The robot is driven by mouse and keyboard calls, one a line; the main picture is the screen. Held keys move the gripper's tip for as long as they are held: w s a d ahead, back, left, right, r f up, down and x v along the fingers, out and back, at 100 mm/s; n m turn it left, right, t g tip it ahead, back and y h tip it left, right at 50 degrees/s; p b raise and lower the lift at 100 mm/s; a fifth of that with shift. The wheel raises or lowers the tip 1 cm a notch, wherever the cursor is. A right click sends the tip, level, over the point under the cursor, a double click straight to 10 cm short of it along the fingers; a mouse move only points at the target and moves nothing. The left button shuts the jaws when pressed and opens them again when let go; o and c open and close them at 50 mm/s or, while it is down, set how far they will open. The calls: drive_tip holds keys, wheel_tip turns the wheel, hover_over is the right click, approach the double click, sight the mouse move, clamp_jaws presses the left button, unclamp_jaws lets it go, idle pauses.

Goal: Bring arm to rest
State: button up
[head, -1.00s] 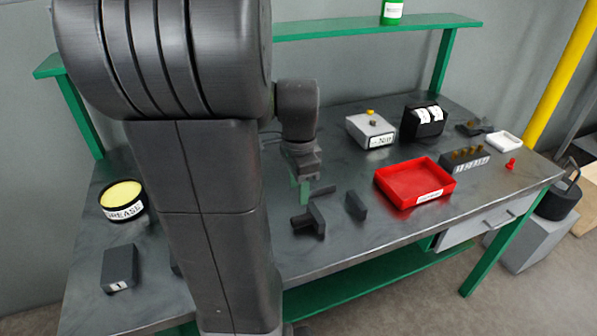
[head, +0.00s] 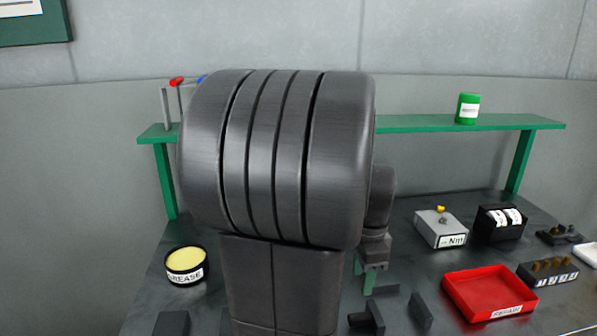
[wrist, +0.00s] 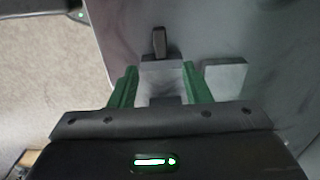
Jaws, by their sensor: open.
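My gripper (head: 368,284) is partly hidden behind my arm in the head view, over the workbench (head: 400,265). In the wrist view my gripper (wrist: 160,75) shows two green fingers spread apart, with nothing held between them. A grey block-shaped fixture (wrist: 162,66) with a dark upright part (wrist: 159,42) shows below and between the fingers. In the head view a dark fixture (head: 372,316) stands just below the gripper. A dark block (head: 420,311) stands to its right.
A red tray (head: 490,293), a grey Nm box (head: 440,230), a black box (head: 500,226) and a socket rack (head: 548,274) stand to the right. A grease tin (head: 186,265) stands left. A green shelf (head: 420,124) with a green can (head: 467,108) runs behind.

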sight(362, 315)
wheel_tip(362, 315, down, 12)
drive_tip(key=shift+f+b, duration=0.2)
drive_tip(key=shift+b, duration=0.2)
drive_tip(key=shift+w+d, duration=0.1)
drive_tip(key=shift+d, duration=0.5)
drive_tip(key=shift+r, duration=0.1)
